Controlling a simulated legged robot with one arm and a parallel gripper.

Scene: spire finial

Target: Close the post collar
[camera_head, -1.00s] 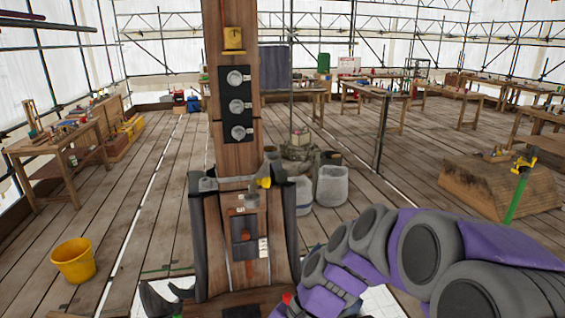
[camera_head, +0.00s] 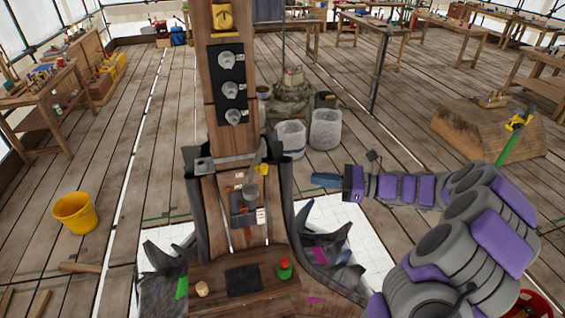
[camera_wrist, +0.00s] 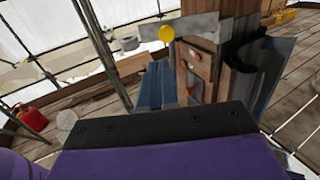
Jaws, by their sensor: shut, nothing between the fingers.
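The wooden post (camera_head: 222,110) stands upright in the left half of the head view. A grey metal collar (camera_head: 222,162) crosses it low down, with a yellow knob (camera_head: 261,169) at its right end. In the wrist view the collar (camera_wrist: 190,26) is a pale grey band with the round yellow knob (camera_wrist: 166,34) near its left end. I cannot tell how far the collar is open. My gripper (camera_head: 316,180) is shut and empty, right of the post and apart from the knob. Its blue fingers (camera_wrist: 156,72) show below the knob in the wrist view.
Dark curved fins flank the post base, the right one (camera_head: 305,245) between post and arm. A wooden ledge (camera_head: 210,295) at the base carries a red-green knob (camera_head: 284,268). Pale buckets (camera_head: 325,130) stand behind my gripper. A yellow bucket (camera_head: 75,212) stands left on open floor.

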